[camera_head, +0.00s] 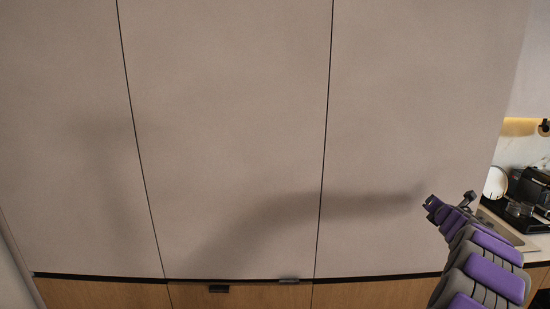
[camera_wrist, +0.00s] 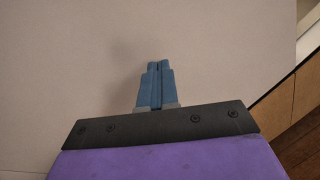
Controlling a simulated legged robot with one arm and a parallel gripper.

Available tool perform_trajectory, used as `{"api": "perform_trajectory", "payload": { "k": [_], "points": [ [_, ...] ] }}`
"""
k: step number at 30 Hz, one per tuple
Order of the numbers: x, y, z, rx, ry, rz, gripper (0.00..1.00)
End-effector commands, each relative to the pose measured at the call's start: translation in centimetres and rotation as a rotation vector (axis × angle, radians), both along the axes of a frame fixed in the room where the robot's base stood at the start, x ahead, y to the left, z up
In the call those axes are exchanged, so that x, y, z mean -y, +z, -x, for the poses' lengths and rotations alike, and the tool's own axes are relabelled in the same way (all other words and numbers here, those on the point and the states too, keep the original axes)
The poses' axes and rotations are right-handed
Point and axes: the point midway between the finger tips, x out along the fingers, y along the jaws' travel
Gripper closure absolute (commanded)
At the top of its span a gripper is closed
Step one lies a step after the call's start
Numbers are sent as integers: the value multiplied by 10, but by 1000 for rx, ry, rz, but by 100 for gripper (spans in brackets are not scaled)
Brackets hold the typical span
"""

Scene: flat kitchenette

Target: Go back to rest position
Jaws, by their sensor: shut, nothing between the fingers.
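My gripper (camera_wrist: 158,66) shows in the wrist view with its two blue fingers together and nothing between them. It faces a plain beige panel surface. In the head view my purple and grey arm reaches up from the lower right, and my gripper (camera_head: 450,198) is at its far end, in front of the right-hand beige panel (camera_head: 420,100). The fingers are too small there to make out.
Tall beige panels with dark seams fill most of the head view. At the right is a counter (camera_head: 535,243) with a sink, a black appliance (camera_head: 532,186) and a glass container.

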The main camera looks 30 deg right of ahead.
Motion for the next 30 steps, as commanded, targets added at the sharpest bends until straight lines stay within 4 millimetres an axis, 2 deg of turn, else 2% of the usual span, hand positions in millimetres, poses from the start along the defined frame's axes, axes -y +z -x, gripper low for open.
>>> {"api": "perform_trajectory", "payload": {
  "k": [1,5,6,11,15,20,23,26,29,30],
  "points": [
    [-20,13,-17,48,-23,-65,100],
    [-72,28,-47,149,-109,-263,100],
    [-91,31,-53,175,-133,-327,100],
    [-172,33,-68,252,-251,-580,100],
    [-251,27,-63,288,-370,-788,100],
    [-340,6,-40,291,-535,-1016,100],
    [-393,-12,-13,272,-656,-1144,100],
    [-447,-29,21,244,-789,-1252,100],
    [-498,-45,62,211,-932,-1339,100],
    [-518,-53,81,192,-996,-1364,100]
  ]
}}
